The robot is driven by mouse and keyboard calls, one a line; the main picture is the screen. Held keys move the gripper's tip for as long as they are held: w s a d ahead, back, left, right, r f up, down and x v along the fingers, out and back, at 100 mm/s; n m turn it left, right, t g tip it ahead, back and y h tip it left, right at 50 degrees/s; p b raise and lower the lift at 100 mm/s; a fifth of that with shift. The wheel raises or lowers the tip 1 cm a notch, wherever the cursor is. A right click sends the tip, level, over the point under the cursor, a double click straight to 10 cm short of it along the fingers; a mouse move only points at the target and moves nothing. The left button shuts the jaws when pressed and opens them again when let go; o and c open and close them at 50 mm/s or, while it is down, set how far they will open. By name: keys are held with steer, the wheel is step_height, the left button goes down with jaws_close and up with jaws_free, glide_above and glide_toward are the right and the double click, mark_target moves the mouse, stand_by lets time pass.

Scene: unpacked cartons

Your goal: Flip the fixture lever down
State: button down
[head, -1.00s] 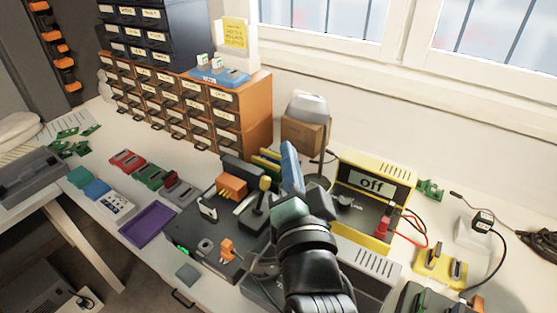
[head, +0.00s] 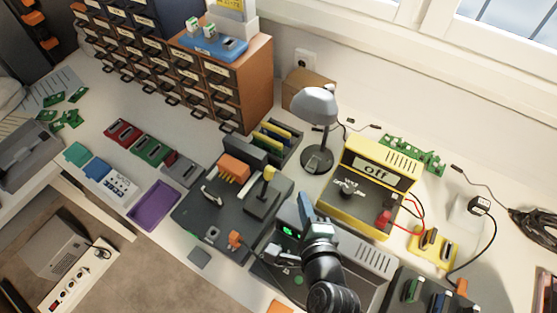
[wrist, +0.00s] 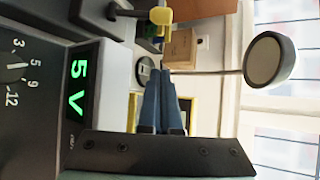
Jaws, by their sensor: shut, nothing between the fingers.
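The fixture (head: 205,218) is a dark base plate at the middle of the bench in the head view. Its lever has a yellow knob (head: 268,174) on a short dark stem, and it stands up. The yellow knob (wrist: 160,15) also shows at the top of the wrist view, beyond the fingertips. My gripper (head: 305,197) is shut and empty, to the right of and nearer than the lever, and apart from it in the picture. Its blue fingers (wrist: 165,78) lie together in the wrist view. The arm hides part of the grey supply below it.
A grey supply (head: 365,255) with a green display lies by my gripper; the wrist view reads "5 V" (wrist: 78,85). A yellow-framed meter reading "off" (head: 377,170) and a desk lamp (head: 316,105) stand behind. A purple tray (head: 153,206) lies left of the fixture.

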mark_target(266, 184)
steer(key=shift+s+r, duration=0.15)
steer(key=shift+s, duration=0.25)
steer(key=w+a+f+p, duration=0.2)
steer(key=w+a, duration=0.2)
steer(key=w, duration=0.4)
steer(key=shift+w+f, duration=0.25)
steer(key=shift+f, duration=0.1)
steer(key=shift+w, duration=0.1)
